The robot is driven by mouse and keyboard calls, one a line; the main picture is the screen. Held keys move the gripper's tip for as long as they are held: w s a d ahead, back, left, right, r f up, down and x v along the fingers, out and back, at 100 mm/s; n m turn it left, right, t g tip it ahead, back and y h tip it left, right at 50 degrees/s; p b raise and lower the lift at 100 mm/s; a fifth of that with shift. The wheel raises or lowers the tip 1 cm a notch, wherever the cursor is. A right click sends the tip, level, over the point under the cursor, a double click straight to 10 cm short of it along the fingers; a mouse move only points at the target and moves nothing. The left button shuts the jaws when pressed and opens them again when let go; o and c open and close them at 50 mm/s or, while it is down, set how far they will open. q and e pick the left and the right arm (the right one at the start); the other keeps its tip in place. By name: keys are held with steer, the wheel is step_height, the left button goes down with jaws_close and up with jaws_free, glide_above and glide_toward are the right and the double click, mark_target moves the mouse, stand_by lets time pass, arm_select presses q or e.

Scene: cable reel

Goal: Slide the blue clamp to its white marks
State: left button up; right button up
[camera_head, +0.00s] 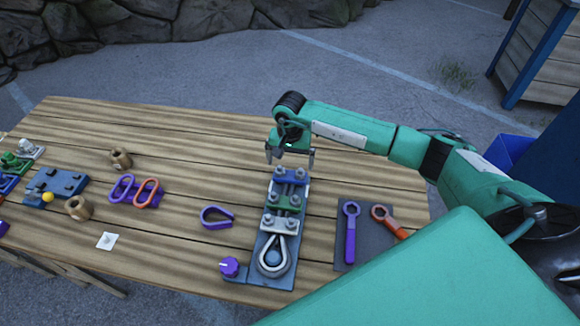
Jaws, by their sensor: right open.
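The blue clamp (290,177) sits at the far end of a grey-blue plate (249,273), with bolts on its top. A green clamp (284,203) and a pale grey clamp (277,225) follow it toward the near end. A pale cable loop (274,256) lies at the near end. My right gripper (290,158) points down with its fingers apart, just above and around the far end of the blue clamp. I cannot tell whether the fingers touch it. The white marks cannot be made out clearly. My left gripper is not in view.
A purple knob (229,267) stands at the plate's near left corner. A purple hook (217,217) lies left of the plate. Purple and orange wrenches (351,233) lie on a dark mat to the right. Links, brown nuts and other fixtures are farther left. The far table boards are clear.

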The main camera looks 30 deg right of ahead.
mark_target(290, 175)
step_height(290, 175, down, 4)
steer(key=shift+f+p, duration=0.1)
steer(key=shift+p, duration=0.5)
steer(key=shift+f, duration=0.75)
steer(key=c, duration=1)
steer(key=shift+s+a+b, duration=0.35)
steer(key=shift+s+a, duration=0.35)
steer(key=shift+s, duration=0.25)
steer(key=shift+c, duration=0.2)
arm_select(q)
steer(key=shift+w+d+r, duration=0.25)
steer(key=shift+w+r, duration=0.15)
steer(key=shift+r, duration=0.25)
arm_select(e)
steer(key=shift+s+a, duration=0.25)
steer(key=o, duration=1)
steer(key=shift+o, duration=0.2)
steer(key=shift+s, duration=0.1)
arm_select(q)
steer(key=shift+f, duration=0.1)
arm_select(e)
steer(key=shift+r, duration=0.15)
